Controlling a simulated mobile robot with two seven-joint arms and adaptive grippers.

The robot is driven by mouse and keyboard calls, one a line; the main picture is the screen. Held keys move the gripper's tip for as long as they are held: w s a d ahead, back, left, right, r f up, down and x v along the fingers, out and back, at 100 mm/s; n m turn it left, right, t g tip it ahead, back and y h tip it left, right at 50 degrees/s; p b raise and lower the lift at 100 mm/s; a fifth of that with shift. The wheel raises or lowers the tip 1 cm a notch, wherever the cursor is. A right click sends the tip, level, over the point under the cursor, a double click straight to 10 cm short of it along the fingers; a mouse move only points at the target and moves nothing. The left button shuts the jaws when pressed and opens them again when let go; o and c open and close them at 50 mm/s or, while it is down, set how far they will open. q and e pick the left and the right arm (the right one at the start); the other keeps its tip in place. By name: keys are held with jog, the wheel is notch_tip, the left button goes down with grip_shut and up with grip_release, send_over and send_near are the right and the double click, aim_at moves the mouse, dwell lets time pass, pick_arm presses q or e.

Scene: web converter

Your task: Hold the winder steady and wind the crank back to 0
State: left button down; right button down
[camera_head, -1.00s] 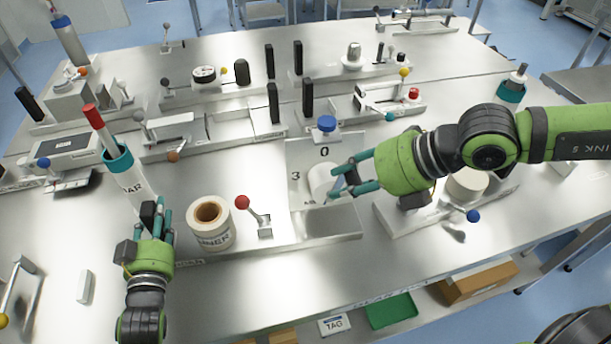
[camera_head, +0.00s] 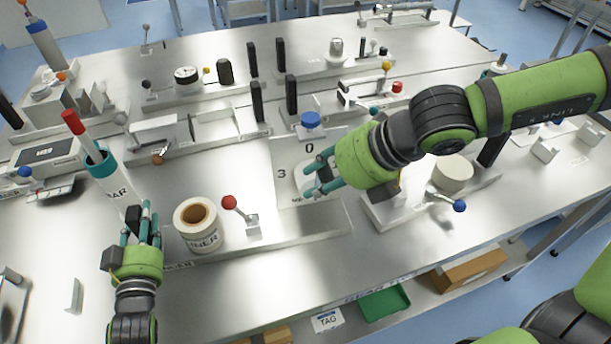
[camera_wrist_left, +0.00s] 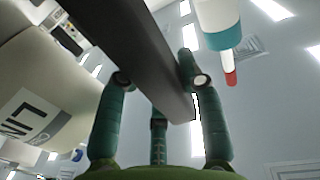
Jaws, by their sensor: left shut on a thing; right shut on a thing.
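The winder is a long metal base (camera_head: 265,252) with a paper roll marked LINER (camera_head: 203,238), a red-knobbed lever (camera_head: 230,203) and an upright dial plate (camera_head: 286,152) bearing 0 and 3. My left gripper (camera_head: 142,212) is shut on a black upright handle (camera_head: 132,214) at the base's left end; the handle shows as a dark bar (camera_wrist_left: 130,50) between its fingers in the left wrist view. My right gripper (camera_head: 318,190) is shut at the white hub (camera_head: 304,176) in front of the dial, below the 0. The crank grip is hidden by its fingers.
A blue knob (camera_head: 310,120) stands above the dial. A teal-rimmed cylinder with a red-tipped stick (camera_head: 95,160) stands behind my left gripper. Another station with a pale roll (camera_head: 453,173) and a blue-knobbed lever (camera_head: 459,206) lies under my right arm. The front table strip is clear.

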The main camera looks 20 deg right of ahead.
pick_arm(q)
jog(key=shift+s+d+f, duration=0.1)
jog(key=shift+d+f, duration=0.05)
jog(key=shift+f, duration=0.45)
pick_arm(e)
jog(key=shift+w+a+r, duration=0.1)
jog(key=shift+r, duration=0.05)
jog(key=c, duration=0.8)
grip_release()
jog(key=shift+c, duration=0.2)
jog(key=shift+a, duration=0.1)
jog(key=shift+s+d+r, duration=0.2)
jog(key=shift+d, duration=0.1)
jog(key=v, duration=1.1)
jog(key=shift+s+r, duration=0.15)
pick_arm(q)
jog(key=shift+r+p, duration=0.3)
jog(key=shift+p, duration=0.15)
pick_arm(e)
jog(key=shift+r, duration=0.45)
